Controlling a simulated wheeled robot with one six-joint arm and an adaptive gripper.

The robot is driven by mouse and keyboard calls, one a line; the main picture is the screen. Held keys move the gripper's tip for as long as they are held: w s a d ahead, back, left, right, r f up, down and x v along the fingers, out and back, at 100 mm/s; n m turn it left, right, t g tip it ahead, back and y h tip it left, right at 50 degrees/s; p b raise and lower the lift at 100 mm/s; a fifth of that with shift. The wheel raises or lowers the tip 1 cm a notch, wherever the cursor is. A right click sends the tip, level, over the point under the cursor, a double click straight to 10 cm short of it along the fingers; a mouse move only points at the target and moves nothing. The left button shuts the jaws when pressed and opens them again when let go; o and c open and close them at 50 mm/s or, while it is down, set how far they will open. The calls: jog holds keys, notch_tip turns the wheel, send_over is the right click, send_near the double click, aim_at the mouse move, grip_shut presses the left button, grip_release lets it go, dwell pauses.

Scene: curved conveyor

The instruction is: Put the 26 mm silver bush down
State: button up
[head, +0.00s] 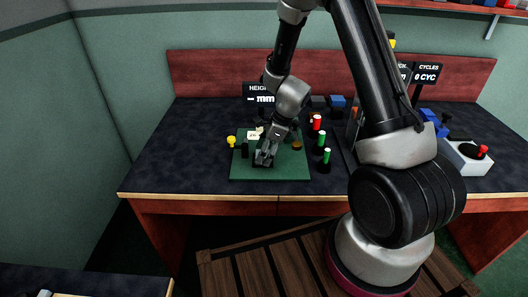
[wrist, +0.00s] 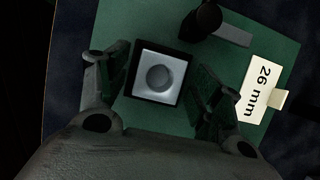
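In the wrist view a square black block (wrist: 129,94) with a pale silver top (wrist: 144,62) and a round grey centre (wrist: 158,78) stands on the green mat. The round grey part appears to be the silver bush; I cannot tell its height. My gripper (wrist: 160,88) points down over it, one finger on each side. The fingers are spread, with narrow gaps to the block. A white label reading "26 mm" (wrist: 262,88) lies to the right. In the head view my gripper (head: 264,158) is low over the green mat (head: 290,170) and hides the bush.
A black round piece with a grey bar (wrist: 208,20) stands above the block in the wrist view. In the head view, a yellow knob (head: 231,141) stands at the mat's left, green-topped posts (head: 326,157) at its right. The dark table's left side (head: 180,150) is clear.

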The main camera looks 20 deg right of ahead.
jog(key=s+d+r+n, duration=0.3)
jog(key=r, duration=0.7)
jog(key=s+d+r+n, duration=0.2)
jog(key=s+d+r, duration=0.1)
jog(key=r, duration=0.7)
jog(key=s+d+r+n+t+h, duration=0.1)
jog(key=s+d+r+n+h, duration=0.1)
jog(key=s+d+r+n, duration=0.2)
jog(key=s+d+r+n+t+h, duration=0.1)
jog(key=s+d+r+n, duration=0.3)
jog(key=s+r+n, duration=0.4)
jog(key=s+n+h, duration=0.1)
jog(key=s+n, duration=0.3)
jog(key=s, duration=0.4)
jog(key=shift+s+d+r+n+t, duration=0.2)
jog(key=shift+r+n+t, duration=0.1)
jog(key=shift+t, duration=0.1)
